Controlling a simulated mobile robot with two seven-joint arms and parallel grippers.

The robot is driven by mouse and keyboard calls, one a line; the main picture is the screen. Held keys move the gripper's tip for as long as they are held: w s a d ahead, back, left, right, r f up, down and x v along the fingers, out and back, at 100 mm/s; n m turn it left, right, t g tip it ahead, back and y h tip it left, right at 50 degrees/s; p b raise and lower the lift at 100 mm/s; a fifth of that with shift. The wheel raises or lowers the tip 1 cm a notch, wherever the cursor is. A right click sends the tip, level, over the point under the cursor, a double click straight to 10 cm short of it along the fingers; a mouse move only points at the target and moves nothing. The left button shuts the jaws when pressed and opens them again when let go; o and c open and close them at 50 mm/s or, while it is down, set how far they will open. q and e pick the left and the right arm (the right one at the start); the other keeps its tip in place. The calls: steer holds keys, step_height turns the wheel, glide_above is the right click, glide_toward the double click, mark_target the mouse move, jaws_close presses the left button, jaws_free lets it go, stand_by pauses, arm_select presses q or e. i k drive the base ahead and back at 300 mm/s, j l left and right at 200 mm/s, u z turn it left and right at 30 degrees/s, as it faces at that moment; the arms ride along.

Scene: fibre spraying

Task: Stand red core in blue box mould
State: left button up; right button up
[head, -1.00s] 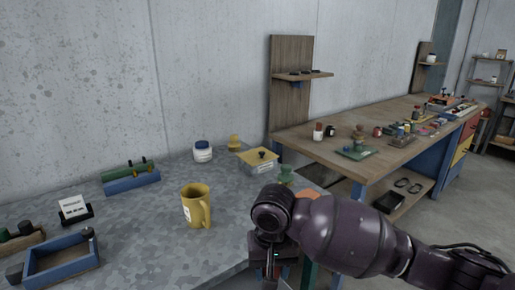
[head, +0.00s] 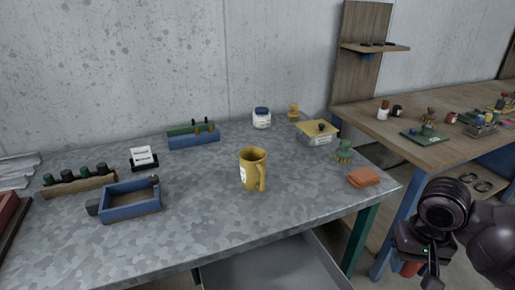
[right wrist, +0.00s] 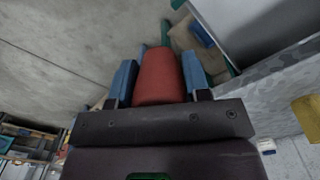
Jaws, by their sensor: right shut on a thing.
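The red core (right wrist: 160,78) is a tapered red piece held between the two blue fingers of my right gripper (right wrist: 160,85) in the right wrist view. In the head view my right gripper (head: 412,262) is at the lower right, off the table's right edge, with a bit of the red core (head: 409,270) showing under it. The blue box mould (head: 131,213) is an open-topped blue frame on the left part of the grey table, far from the gripper. My left gripper is not in view.
A yellow mug (head: 251,170) stands mid-table on the grey metal table (head: 205,220). A notched wooden rack (head: 80,184), card holder (head: 143,159), blue-green block (head: 193,138) and orange cloth (head: 363,177) surround it. An open drawer (head: 270,268) juts out at the front.

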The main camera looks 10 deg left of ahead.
mark_target(144, 198)
steer(key=u, duration=2.05)
steer(key=i+u, duration=0.25)
steer(key=i+l+u, duration=0.25)
steer(key=i+j, duration=0.05)
steer(key=i, duration=0.05)
